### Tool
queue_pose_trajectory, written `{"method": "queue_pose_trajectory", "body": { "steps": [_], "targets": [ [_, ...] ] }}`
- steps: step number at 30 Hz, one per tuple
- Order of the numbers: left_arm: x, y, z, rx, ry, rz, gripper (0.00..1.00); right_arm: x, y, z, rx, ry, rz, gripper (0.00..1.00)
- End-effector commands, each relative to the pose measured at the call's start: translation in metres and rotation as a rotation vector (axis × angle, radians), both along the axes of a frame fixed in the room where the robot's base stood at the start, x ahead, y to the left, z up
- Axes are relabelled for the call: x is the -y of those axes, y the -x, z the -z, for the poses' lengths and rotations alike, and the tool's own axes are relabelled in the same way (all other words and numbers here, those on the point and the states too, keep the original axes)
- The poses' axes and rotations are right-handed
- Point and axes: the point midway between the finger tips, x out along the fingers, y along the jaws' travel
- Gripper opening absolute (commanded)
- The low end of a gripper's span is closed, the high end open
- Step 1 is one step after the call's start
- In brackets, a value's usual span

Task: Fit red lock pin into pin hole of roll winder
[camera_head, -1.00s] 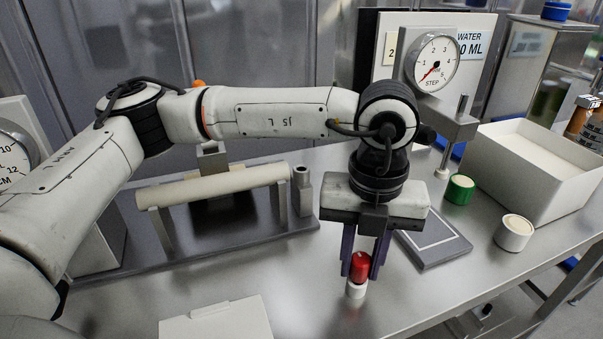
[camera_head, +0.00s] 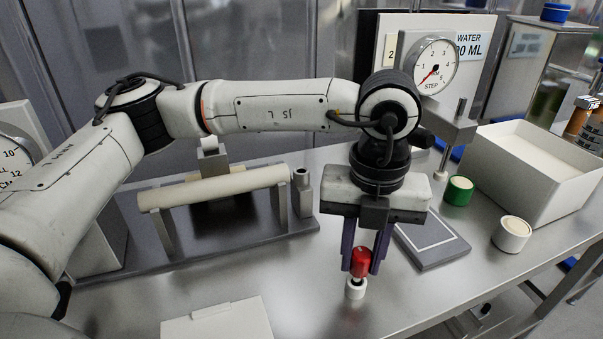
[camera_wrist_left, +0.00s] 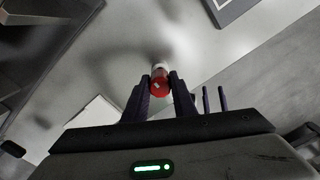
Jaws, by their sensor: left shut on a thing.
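The red lock pin (camera_head: 360,262) is between the fingers of my left gripper (camera_head: 360,265), which is shut on it. A short metal shaft shows under its red head, just above or partly inside a small white holder (camera_head: 355,290); I cannot tell which. In the left wrist view the red head (camera_wrist_left: 159,84) sits between my left fingertips (camera_wrist_left: 159,88). The roll winder (camera_head: 225,188) stands to the left, with a pale roll across a dark base. At its right end is a short grey post (camera_head: 302,195) with a ring-like top, possibly the pin hole. My right gripper is not in view.
A grey framed plate (camera_head: 432,240) lies behind and right of my gripper. A green cup (camera_head: 459,190), a white cup (camera_head: 512,234) and a white bin (camera_head: 540,170) stand at the right. A pale flat panel (camera_head: 218,322) lies at the front. Bare table separates winder and gripper.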

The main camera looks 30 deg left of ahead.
Motion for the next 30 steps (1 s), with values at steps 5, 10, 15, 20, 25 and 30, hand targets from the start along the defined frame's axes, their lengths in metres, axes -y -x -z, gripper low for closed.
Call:
{"method": "queue_pose_trajectory", "body": {
  "steps": [5, 10, 15, 20, 25, 30],
  "targets": [
    [0.0, 0.0, -0.009, 0.001, 0.001, 0.0, 0.0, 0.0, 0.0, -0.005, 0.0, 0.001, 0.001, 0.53],
    [0.0, 0.0, -0.016, 0.001, 0.001, 0.0, 0.0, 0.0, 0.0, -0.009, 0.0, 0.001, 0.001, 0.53],
    [0.0, 0.0, -0.023, 0.001, 0.0, 0.0, 0.0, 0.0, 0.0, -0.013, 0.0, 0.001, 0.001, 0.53],
    [0.0, 0.0, -0.029, 0.0, 0.0, 0.0, 0.0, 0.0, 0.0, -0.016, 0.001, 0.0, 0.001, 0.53],
    [0.0, 0.0, -0.036, 0.0, 0.001, 0.0, 0.0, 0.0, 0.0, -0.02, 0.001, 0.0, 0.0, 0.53],
    [0.0, 0.0, -0.042, 0.0, 0.001, 0.0, 0.0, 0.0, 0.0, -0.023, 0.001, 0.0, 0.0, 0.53]
  ]
}}
